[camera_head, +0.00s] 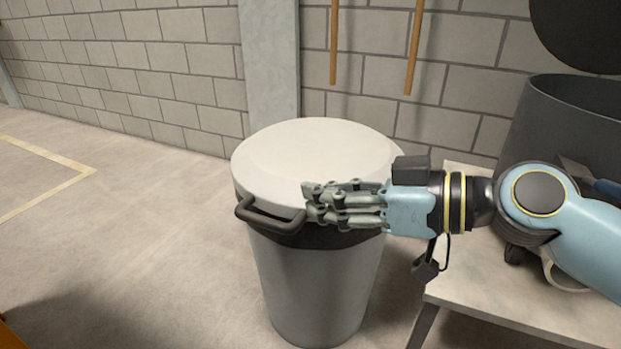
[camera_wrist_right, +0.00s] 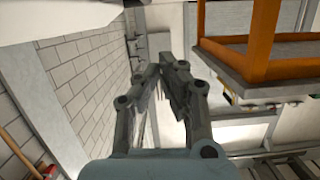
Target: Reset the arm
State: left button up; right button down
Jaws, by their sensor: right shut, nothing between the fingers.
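My right arm comes in from the right in the head view, lying level across the picture. My right gripper (camera_head: 312,203) is shut and empty, its fingers pointing left. In the head view it overlaps the front of a grey bin (camera_head: 318,290) with a pale round lid (camera_head: 318,150); I cannot tell whether it touches the bin. The lid is on the bin. A dark handle (camera_head: 268,219) sticks out at the bin's front left. In the right wrist view the fingertips (camera_wrist_right: 167,68) meet. My left gripper is not in view.
A pale table (camera_head: 490,308) stands at the right, with a large dark pot (camera_head: 560,120) and a white mug (camera_head: 562,277) partly hidden by my arm. Block walls and a pillar (camera_head: 269,60) stand behind the bin. Open floor (camera_head: 130,240) lies left. The wrist view shows an orange frame (camera_wrist_right: 255,45).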

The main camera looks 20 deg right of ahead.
jog(key=s+f+m+g+h, duration=0.2)
jog(key=s+f+g+h, duration=0.25)
jog(key=s+f, duration=0.7)
jog(key=s+d+f+m+g+h+p, duration=0.4)
jog(key=s+d+f+m+h+p, duration=0.15)
jog(key=s+d+f+p, duration=0.45)
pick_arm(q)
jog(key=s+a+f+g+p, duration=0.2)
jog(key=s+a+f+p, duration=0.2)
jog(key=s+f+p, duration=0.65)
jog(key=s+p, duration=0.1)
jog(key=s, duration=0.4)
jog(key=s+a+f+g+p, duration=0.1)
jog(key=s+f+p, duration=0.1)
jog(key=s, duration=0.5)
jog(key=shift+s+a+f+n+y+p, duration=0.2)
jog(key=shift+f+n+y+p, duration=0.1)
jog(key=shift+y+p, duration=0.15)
pick_arm(e)
jog(key=s+d+f+g, duration=0.1)
jog(key=s+f, duration=0.2)
jog(key=s, duration=0.7)
jog(key=s+d+f+g+h, duration=0.1)
jog(key=s+d+f, duration=0.1)
jog(key=s, duration=0.8)
jog(key=shift+s+d+f, duration=0.2)
jog(key=shift+s+f, duration=0.2)
jog(key=shift+f, duration=0.4)
